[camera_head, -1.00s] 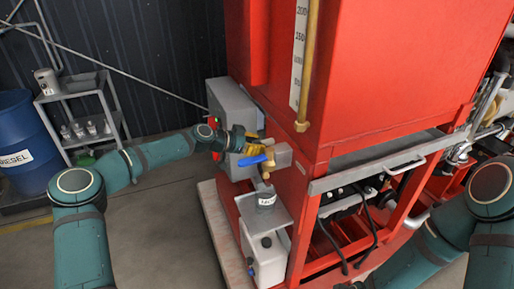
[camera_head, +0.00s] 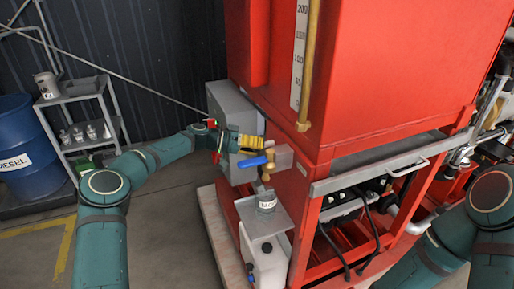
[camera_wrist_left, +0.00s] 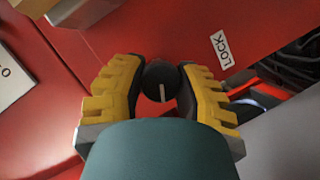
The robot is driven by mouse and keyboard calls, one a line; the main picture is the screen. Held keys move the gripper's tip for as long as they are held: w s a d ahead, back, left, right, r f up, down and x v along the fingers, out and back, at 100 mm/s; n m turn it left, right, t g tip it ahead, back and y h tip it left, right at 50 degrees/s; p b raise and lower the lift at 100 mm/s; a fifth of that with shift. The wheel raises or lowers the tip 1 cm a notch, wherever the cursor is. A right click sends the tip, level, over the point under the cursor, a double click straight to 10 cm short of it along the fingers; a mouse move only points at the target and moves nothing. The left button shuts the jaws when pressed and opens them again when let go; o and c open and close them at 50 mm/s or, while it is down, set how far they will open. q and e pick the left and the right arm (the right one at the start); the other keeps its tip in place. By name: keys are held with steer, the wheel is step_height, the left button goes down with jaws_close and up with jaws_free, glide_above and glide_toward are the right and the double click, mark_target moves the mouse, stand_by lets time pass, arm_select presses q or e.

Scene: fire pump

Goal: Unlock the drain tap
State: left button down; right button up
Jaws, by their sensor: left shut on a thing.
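My left gripper (camera_head: 251,143) has its yellow fingers at the red frame, just above the drain tap's blue handle (camera_head: 253,161). The tap's brass body (camera_head: 267,167) is below the tank. In the left wrist view, the gripper (camera_wrist_left: 160,85) is shut on a round black knob (camera_wrist_left: 162,78) with a white line across its face. A white LOCK label (camera_wrist_left: 221,48) is on the red surface to the knob's right. The fingers hide the knob in the head view. My right gripper is out of view.
A small labelled container (camera_head: 267,202) stands on a grey shelf under the tap, with a white canister (camera_head: 268,262) below. A grey box (camera_head: 232,105) is behind my left gripper. A blue diesel drum (camera_head: 27,150) and a cart (camera_head: 85,92) stand at the left.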

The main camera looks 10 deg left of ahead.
arm_select(q)
steer(key=n+h, duration=0.1)
steer(key=n, duration=0.1)
steer(key=n+h, duration=0.1)
steer(key=n, duration=0.2)
steer(key=shift+f+g+h, duration=0.1)
steer(key=shift+g+h, duration=0.2)
steer(key=shift+g, duration=0.1)
steer(key=shift+n, duration=0.3)
steer(key=c, duration=0.6)
jaws_free()
steer(key=s+a, duration=0.2)
steer(key=a, duration=0.9)
steer(key=shift+s+a+r, duration=0.2)
steer(key=shift+a, duration=0.2)
